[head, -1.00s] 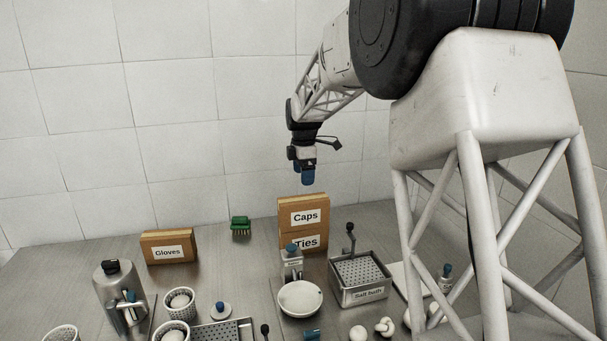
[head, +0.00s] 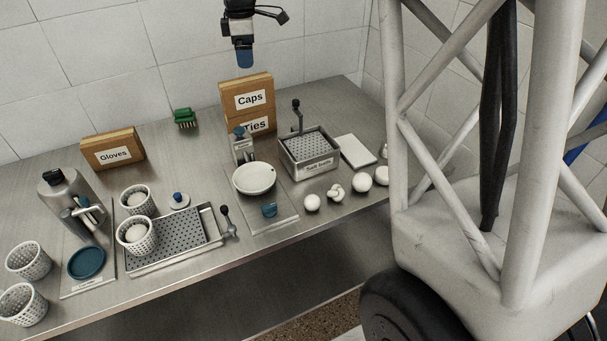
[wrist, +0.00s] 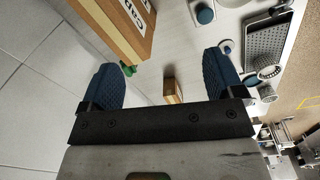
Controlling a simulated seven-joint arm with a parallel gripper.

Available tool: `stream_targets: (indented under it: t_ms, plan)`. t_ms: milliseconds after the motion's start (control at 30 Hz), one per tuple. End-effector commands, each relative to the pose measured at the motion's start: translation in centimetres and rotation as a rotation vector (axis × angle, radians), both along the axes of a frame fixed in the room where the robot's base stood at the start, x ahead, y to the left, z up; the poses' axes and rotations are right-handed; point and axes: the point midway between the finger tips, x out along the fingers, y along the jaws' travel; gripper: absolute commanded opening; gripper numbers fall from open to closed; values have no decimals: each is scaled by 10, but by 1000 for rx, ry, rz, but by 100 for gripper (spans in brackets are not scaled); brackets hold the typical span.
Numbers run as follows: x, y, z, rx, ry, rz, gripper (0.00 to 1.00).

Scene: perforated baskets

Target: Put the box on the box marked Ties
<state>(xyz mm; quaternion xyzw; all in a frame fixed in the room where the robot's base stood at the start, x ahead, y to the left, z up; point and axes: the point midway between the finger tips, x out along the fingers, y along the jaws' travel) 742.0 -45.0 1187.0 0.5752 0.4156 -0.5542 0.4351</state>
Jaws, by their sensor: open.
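The cardboard box marked Caps (head: 229,95) stands directly on the box marked Ties (head: 269,124) at the back of the bench; the Ties box is partly hidden by a device in front. The box marked Gloves (head: 105,143) stands apart, at the back left. My gripper (head: 246,63) points down just above the Caps box in the head view. In the wrist view, my gripper (wrist: 163,78) is open and empty, its blue fingers wide apart. The Caps box (wrist: 112,28) lies past the left finger there, and a small-looking box (wrist: 171,89) shows far below between the fingers.
A green brush (head: 185,119) lies between the boxes. A white dish (head: 254,178) on a stand is in front of the stack, with a salt bath (head: 308,152) to its right. Perforated baskets (head: 136,235), a tray (head: 175,240) and a metal flask (head: 67,200) fill the left side.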

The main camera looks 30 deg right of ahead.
Motion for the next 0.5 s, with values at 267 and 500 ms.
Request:
stream_targets:
  t_ms: [267,500]
  plan:
    - [-88,13,19,13,-40,-255,87]
    - [-162,21,23,32,-74,-477,87]
